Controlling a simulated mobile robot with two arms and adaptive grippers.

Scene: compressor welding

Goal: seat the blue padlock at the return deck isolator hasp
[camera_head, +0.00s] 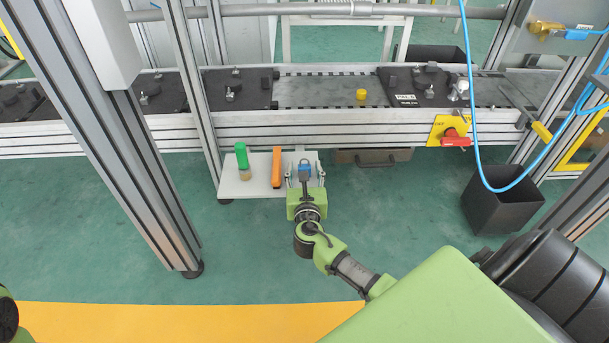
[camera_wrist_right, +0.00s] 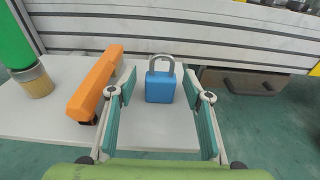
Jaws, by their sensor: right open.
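The blue padlock (camera_head: 304,170) stands upright on a small white shelf (camera_head: 232,187) below the conveyor. It also shows in the right wrist view (camera_wrist_right: 160,86), its grey shackle upward. My right gripper (camera_head: 304,180) is open, and in the wrist view its teal-padded fingers (camera_wrist_right: 163,108) lie on either side of the padlock with gaps on both sides. A yellow plate with a red isolator handle (camera_head: 456,138) is on the conveyor's front rail to the right; I cannot make out the hasp's detail. At the lower left edge a small green and black part shows, but the left gripper's jaws do not.
An orange bar-shaped tool (camera_wrist_right: 95,84) and a green-topped brush-like item (camera_head: 242,162) are on the shelf, left of the padlock. A blue hose (camera_head: 474,110) hangs right of the isolator. A black bin (camera_head: 500,200) stands on the floor at right.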

